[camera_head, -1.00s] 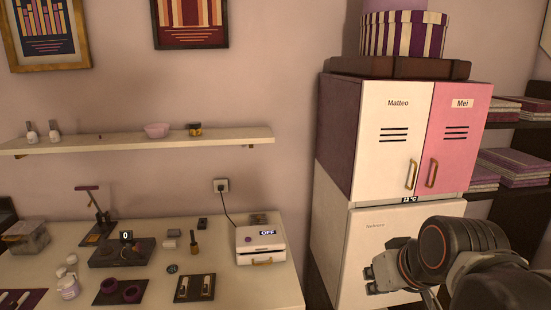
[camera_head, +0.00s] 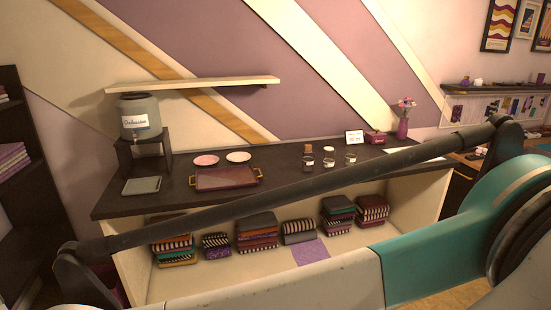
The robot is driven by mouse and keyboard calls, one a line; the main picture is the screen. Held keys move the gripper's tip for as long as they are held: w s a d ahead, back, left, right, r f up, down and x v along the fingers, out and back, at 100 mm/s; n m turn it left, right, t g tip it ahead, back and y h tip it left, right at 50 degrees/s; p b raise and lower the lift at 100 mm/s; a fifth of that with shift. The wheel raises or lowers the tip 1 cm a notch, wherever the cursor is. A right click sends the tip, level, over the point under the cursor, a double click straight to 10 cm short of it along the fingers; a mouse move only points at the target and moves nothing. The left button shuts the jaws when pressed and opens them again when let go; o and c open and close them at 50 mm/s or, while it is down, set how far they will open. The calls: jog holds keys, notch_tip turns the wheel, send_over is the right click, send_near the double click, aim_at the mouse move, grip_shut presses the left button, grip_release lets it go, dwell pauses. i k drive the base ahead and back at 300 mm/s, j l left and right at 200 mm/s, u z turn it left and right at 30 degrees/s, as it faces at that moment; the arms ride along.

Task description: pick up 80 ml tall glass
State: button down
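Several small glass vessels stand together on the dark counter (camera_head: 290,182), right of its middle. One on the left (camera_head: 308,160) has a brown top, one is in the middle (camera_head: 328,163), and one is on the right (camera_head: 350,158). They carry pale labels too small to read, so I cannot tell which is the 80 ml tall glass. My gripper is outside the current view. My arm crosses the front of the view, well before the counter.
A labelled dispenser (camera_head: 139,115) stands at the counter's left. A purple tray (camera_head: 225,179), a pink plate (camera_head: 206,160) and a white plate (camera_head: 238,156) lie at centre-left. A flower vase (camera_head: 403,128) and white sign (camera_head: 354,136) stand right. Folded textiles (camera_head: 257,233) fill the shelf below.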

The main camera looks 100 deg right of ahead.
aim_at(329, 153)
jog(key=z, duration=3.7)
jog(key=i+j+z, duration=0.45)
jog(key=i+j, duration=0.35)
jog(key=i+j+z, duration=0.25)
jog(key=j, duration=0.25)
jog(key=i+j+z, duration=0.25)
jog(key=j, duration=0.3)
jog(key=i+j+u, duration=0.2)
jog(key=i+j, duration=0.15)
